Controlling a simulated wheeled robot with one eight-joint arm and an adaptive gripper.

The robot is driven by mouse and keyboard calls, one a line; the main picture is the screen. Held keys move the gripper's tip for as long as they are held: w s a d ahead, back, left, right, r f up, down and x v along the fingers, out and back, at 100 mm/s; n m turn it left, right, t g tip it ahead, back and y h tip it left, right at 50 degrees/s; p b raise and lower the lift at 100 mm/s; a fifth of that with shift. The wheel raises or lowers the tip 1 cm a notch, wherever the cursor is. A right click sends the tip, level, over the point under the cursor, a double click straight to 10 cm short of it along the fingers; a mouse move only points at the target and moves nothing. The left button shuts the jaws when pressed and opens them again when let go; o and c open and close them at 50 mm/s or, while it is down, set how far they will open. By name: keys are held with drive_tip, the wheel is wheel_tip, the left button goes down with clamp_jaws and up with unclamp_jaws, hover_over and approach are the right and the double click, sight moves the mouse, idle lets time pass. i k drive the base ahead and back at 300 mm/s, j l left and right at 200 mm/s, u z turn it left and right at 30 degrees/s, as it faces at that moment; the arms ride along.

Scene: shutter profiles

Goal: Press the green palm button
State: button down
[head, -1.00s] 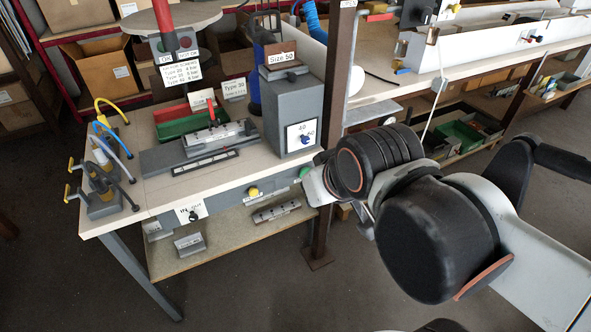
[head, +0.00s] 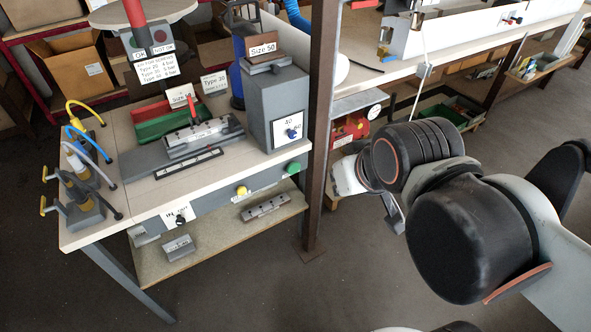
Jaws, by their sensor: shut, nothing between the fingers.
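The green palm button (head: 293,167) is on the right part of the grey front panel (head: 215,198) under the tabletop. It is fully visible in the head view. My gripper (head: 393,218) is right of the button and the brown post, in front of the bench, apart from the button. Its fingers point down and are shut and empty. My arm partly hides the gripper's far side.
A yellow button (head: 242,190) and a black selector switch (head: 180,218) share the panel. A brown upright post (head: 319,130) stands between the green button and my gripper. A lower shelf (head: 165,262) holds metal profiles. The floor in front is clear.

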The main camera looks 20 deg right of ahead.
sight(293, 167)
drive_tip(key=k+j+u, duration=0.1)
drive_tip(key=j, duration=0.4)
drive_tip(key=k+j+u, duration=0.15)
drive_tip(key=j, duration=0.3)
drive_tip(key=k+j+u, duration=0.1)
drive_tip(key=j, duration=0.4)
drive_tip(key=i+l, duration=0.15)
drive_tip(key=k+j, duration=0.15)
